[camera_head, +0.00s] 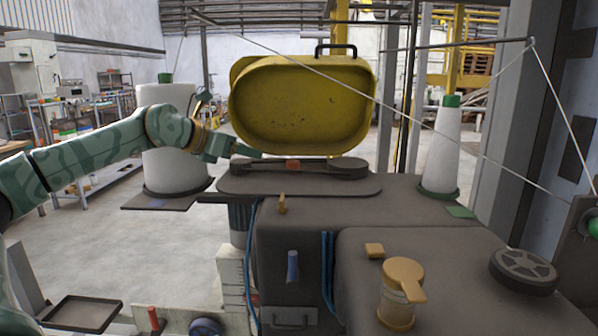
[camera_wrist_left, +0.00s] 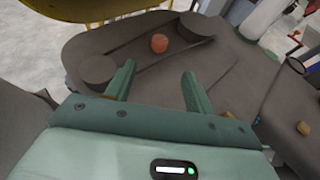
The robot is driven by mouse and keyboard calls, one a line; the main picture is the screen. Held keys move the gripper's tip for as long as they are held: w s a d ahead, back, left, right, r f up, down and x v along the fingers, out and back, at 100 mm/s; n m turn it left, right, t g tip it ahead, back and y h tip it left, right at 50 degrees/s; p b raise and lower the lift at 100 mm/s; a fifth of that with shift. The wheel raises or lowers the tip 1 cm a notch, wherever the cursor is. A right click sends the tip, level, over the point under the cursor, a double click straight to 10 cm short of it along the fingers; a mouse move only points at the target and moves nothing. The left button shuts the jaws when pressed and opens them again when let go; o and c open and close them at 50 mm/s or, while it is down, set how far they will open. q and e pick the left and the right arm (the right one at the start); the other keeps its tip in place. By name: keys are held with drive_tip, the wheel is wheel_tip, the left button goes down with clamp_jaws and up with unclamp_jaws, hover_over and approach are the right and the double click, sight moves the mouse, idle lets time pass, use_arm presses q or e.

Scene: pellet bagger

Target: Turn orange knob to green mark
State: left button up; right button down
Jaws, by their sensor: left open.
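A small orange-red knob (camera_head: 293,165) sits between two dark round pulleys on the machine's dark top; it also shows in the left wrist view (camera_wrist_left: 159,43). My left gripper (camera_head: 247,150) is left of it in the head view. In the wrist view the open fingers (camera_wrist_left: 158,86) point towards it, apart from it with nothing between them. A larger yellow-orange knob with a flat lever (camera_head: 403,272) stands at the front right. A flat green patch (camera_head: 460,212) lies near the white cone; I cannot tell whether it is the mark. My right gripper is out of view.
A yellow hopper (camera_head: 300,108) hangs just above and behind the pulleys. A white cone (camera_head: 441,150) stands at right, a black spoked wheel (camera_head: 523,268) at the right front. A thin line crosses overhead. A tan block (camera_head: 374,250) sits by the larger knob.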

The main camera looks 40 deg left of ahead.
sight(291, 161)
use_arm(q)
drive_tip(key=p+x, duration=0.2)
drive_tip(key=x, duration=0.1)
drive_tip(key=shift+w+r, duration=0.15)
drive_tip(key=shift+r, duration=0.15)
drive_tip(key=x, duration=1.3)
drive_tip(key=shift+d+f, duration=0.1)
drive_tip(key=shift+f, duration=0.1)
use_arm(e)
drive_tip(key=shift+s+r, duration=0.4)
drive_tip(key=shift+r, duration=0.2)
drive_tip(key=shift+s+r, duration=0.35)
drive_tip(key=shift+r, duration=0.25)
use_arm(q)
drive_tip(key=shift+c, duration=0.3)
drive_tip(key=c, duration=0.9)
drive_tip(key=n+y+p, duration=0.1)
drive_tip(key=p, duration=0.2)
drive_tip(key=shift+r, duration=0.4)
drive_tip(key=shift+f+y+p, duration=0.1)
drive_tip(key=shift+y+p, duration=0.2)
drive_tip(key=shift+p, duration=0.25)
drive_tip(key=shift+f+n, duration=0.15)
drive_tip(key=shift+n, duration=0.15)
drive_tip(key=shift+f, duration=0.15)
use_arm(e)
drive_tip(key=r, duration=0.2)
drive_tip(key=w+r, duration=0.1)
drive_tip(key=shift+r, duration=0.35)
